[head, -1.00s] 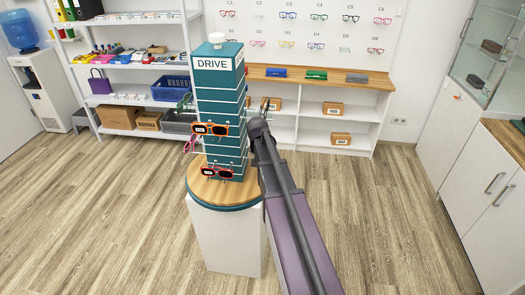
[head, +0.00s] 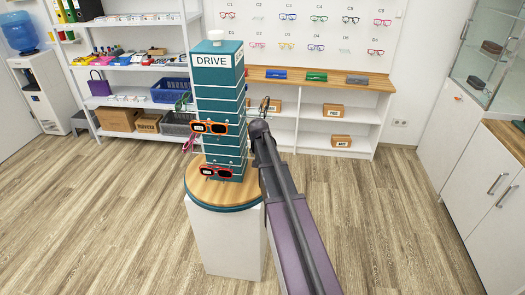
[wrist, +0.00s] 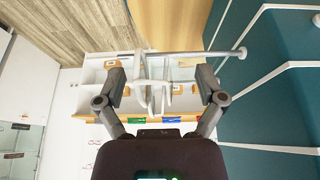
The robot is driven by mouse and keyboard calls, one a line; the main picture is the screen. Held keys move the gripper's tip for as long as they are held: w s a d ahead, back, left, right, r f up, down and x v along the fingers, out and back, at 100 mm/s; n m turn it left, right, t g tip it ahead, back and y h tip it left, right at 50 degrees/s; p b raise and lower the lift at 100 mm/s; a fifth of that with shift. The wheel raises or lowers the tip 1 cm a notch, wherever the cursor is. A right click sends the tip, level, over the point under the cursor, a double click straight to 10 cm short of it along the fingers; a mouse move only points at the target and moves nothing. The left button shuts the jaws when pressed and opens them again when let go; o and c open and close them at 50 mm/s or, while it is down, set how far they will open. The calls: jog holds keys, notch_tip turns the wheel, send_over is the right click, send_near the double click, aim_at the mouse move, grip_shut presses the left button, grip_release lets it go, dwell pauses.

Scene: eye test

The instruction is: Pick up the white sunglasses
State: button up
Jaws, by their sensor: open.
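White sunglasses (wrist: 150,88) hang on a metal peg (wrist: 190,53) in the wrist view. The peg juts out from the teal display stand (head: 220,92), which also fills the right of the wrist view (wrist: 270,110). My gripper (wrist: 161,80) is open, with one finger on each side of the white sunglasses. I cannot tell whether either finger touches them.
Orange sunglasses (head: 209,127) and red sunglasses (head: 216,172) hang on the stand's front. Pink glasses (head: 190,141) and green ones (head: 182,102) stick out at its left. The stand rests on a white pedestal (head: 226,240). Shelves (head: 345,114) line the back wall. The floor is clear on both sides.

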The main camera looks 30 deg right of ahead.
jog(key=c, duration=1)
jog(key=shift+r, duration=0.15)
jog(key=shift+r+p, duration=0.2)
jog(key=shift+p, duration=0.15)
jog(key=s+a, duration=0.3)
jog(key=s, duration=0.2)
jog(key=s+a, duration=0.3)
jog(key=s, duration=0.2)
jog(key=s+a, duration=0.4)
jog(key=s, duration=0.1)
